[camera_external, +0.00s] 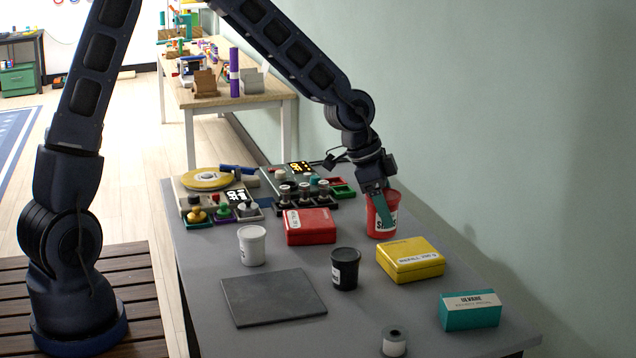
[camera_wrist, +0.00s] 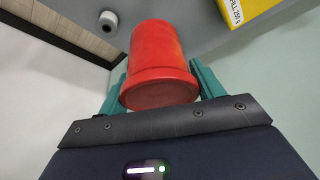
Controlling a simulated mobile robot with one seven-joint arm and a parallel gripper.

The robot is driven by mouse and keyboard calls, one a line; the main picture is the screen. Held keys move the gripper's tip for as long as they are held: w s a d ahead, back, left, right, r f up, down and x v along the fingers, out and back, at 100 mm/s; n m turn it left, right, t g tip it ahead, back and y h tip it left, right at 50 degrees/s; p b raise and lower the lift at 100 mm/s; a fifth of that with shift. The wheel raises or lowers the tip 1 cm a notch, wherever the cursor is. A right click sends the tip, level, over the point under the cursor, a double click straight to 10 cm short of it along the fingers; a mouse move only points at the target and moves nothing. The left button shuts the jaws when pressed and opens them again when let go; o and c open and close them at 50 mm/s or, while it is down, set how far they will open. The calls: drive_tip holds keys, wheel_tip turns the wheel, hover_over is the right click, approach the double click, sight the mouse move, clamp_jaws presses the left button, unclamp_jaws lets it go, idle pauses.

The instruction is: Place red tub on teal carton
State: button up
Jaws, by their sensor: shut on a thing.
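The red tub (camera_external: 373,222) with a white label stands upright near the far right side of the grey table, behind the yellow box. My gripper (camera_external: 384,207) is shut on it from above; one teal finger shows against its side. In the wrist view the red tub (camera_wrist: 158,60) sits between both teal fingers, its wide end toward the camera. I cannot tell whether its base touches the table. The teal carton (camera_external: 471,318) with a white label on top lies at the near right of the table, its top clear.
The yellow box (camera_external: 410,266) lies between the tub and the teal carton. A black tub (camera_external: 344,272), a white tub (camera_external: 251,246), a red box (camera_external: 310,238), a dark flat plate (camera_external: 272,298) and a small roll (camera_external: 394,345) are also on the table. A wall runs along the right.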

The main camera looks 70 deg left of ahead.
drive_tip(key=w+d+r, duration=0.3)
drive_tip(key=w+d, duration=0.2)
drive_tip(key=w, duration=0.6)
wheel_tip(320, 180, up, 2)
hover_over(475, 299)
drive_tip(key=shift+n, duration=0.3)
wheel_tip(475, 299, down, 19)
drive_tip(key=shift+f, duration=0.2)
drive_tip(key=shift+f, duration=0.1)
drive_tip(key=o, duration=1.1)
drive_tip(key=shift+o, duration=0.2)
